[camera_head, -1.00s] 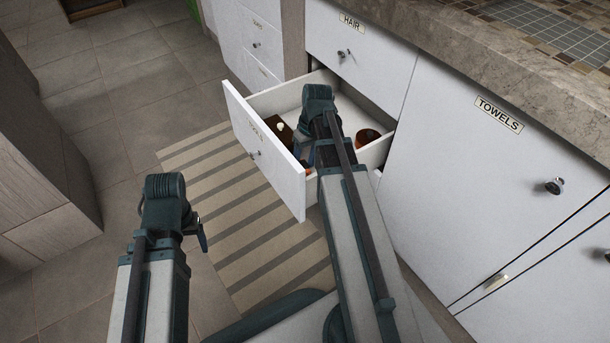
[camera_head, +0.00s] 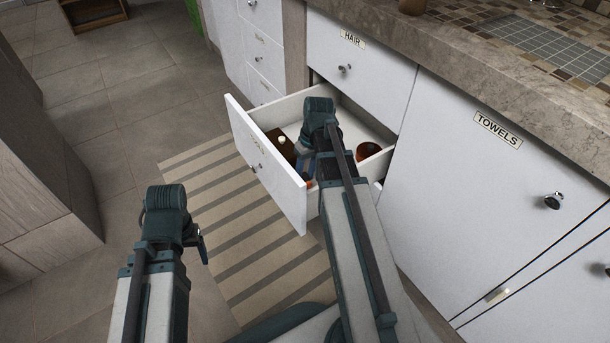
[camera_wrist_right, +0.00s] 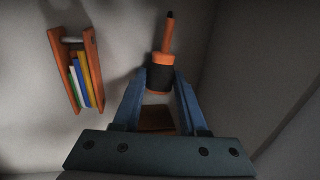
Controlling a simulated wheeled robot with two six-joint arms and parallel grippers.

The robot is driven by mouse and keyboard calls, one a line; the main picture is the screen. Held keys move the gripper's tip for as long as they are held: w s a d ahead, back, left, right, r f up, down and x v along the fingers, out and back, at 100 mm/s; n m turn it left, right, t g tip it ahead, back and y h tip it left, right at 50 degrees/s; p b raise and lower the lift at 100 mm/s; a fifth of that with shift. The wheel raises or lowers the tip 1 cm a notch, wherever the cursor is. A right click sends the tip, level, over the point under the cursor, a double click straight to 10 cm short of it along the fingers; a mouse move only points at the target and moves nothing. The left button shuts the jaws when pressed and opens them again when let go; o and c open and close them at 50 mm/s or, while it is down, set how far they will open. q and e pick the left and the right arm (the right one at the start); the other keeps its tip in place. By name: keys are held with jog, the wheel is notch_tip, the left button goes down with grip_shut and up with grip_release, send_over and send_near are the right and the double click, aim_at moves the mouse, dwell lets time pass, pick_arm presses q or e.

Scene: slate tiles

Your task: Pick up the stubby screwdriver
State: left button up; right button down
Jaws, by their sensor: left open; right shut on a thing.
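The stubby screwdriver (camera_wrist_right: 160,77), with an orange and black handle, is between the blue fingertips of my right gripper (camera_wrist_right: 160,84) in the right wrist view. The gripper is shut on it. In the head view my right gripper (camera_head: 305,168) is inside the open drawer (camera_head: 270,170), and my arm hides part of the drawer's inside. I cannot tell whether the screwdriver is clear of the drawer floor. My left gripper (camera_head: 202,248) is open, low over the floor at the left, away from the drawer.
An orange holder with coloured strips (camera_wrist_right: 75,75) lies left of the screwdriver in the wrist view. A brown object (camera_wrist_right: 156,118) shows between the fingers. The drawer front and side walls stand close around my right gripper.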

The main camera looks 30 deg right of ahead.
aim_at(305, 175)
notch_tip(305, 175, up, 10)
jog(key=p, duration=0.9)
jog(key=shift+f, duration=0.15)
